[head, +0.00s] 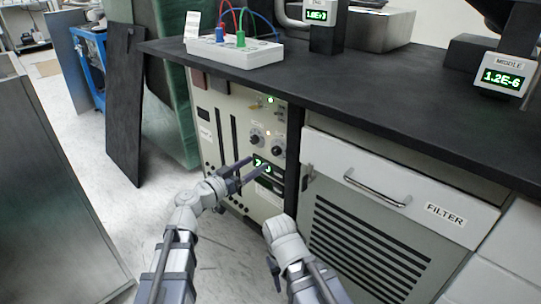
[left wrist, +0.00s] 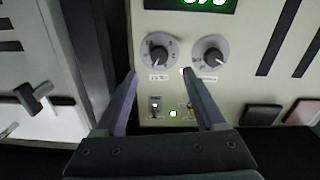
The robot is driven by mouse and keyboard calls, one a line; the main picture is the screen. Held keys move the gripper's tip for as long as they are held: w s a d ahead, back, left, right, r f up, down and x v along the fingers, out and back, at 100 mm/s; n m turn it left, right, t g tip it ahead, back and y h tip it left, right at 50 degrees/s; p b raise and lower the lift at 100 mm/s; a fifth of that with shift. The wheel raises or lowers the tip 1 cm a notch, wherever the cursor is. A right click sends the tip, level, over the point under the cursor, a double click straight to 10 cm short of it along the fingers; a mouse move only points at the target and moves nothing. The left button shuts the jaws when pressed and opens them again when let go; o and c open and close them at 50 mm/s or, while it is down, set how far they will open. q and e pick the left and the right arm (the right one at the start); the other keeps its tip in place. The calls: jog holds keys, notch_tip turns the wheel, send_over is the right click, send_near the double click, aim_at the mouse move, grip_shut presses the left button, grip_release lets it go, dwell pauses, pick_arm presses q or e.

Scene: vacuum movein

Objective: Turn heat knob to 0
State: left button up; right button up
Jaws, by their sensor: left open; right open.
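Two round knobs with grey dials sit side by side on the beige control panel (head: 225,118): a left knob (head: 256,140) and a right knob (head: 278,149) in the head view. The left wrist view is turned over, so the right knob (left wrist: 159,50) shows left of the other knob (left wrist: 211,53). Their labels are too small to read, so I cannot tell which is heat. My left gripper (head: 254,172) is open and empty in front of the panel; its fingertips (left wrist: 160,72) point toward the right knob, one to each side. My right gripper (head: 273,268) is low, open, mostly hidden.
A green digital display (head: 262,163) is beside the knobs, partly covered by my left gripper. Small switches are near the knobs. The dark countertop (head: 345,95) overhangs the panel. The FILTER cabinet (head: 400,195) with its handle (head: 377,188) stands to the right.

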aim_at(274, 153)
pick_arm(q)
jog(key=shift+x, duration=3.9)
jog(key=shift+f, duration=0.1)
grip_shut()
